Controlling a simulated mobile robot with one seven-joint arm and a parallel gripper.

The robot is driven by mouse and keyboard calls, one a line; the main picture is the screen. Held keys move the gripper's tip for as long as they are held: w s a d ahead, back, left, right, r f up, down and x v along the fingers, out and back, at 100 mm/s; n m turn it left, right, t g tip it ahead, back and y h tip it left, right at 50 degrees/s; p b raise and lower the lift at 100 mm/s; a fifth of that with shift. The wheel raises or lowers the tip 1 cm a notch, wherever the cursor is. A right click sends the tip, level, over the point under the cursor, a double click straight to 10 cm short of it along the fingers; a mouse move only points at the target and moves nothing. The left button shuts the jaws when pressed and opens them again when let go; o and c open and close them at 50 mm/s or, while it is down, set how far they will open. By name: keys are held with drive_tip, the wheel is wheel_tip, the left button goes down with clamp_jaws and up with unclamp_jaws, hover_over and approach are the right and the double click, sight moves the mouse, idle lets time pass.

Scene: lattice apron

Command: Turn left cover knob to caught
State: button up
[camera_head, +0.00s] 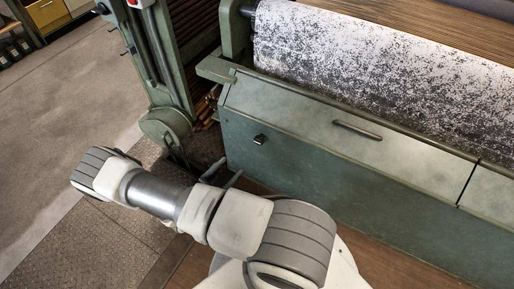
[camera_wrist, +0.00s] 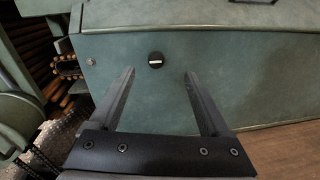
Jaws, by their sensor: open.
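The left cover knob (camera_head: 259,139) is a small black knob on the green front panel (camera_head: 330,185), below the left end of the sloping cover (camera_head: 300,112). In the wrist view the knob (camera_wrist: 155,60) is a black disc with a short white mark lying about level. My gripper (camera_head: 222,175) is in front of the panel, below and left of the knob in the head view. In the wrist view its two fingers (camera_wrist: 160,73) are apart and empty, with the knob appearing between and slightly beyond their tips. No contact with the knob shows.
The cover has a dark bar handle (camera_head: 357,130). Speckled cloth (camera_head: 370,60) lies on the roller above. A green upright frame (camera_head: 165,70) with a chain stands to the left. A small round bolt (camera_wrist: 90,61) sits left of the knob. Open floor (camera_head: 65,110) lies further left.

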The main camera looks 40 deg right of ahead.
wheel_tip(320, 180, down, 5)
drive_tip(key=s+n+t, duration=0.1)
drive_tip(key=n+t, duration=0.1)
drive_tip(key=b, duration=0.5)
approach(258, 143)
drive_tip(key=x, duration=0.9)
drive_tip(key=shift+w+d, duration=0.25)
drive_tip(key=shift+p, duration=0.3)
clamp_jaws()
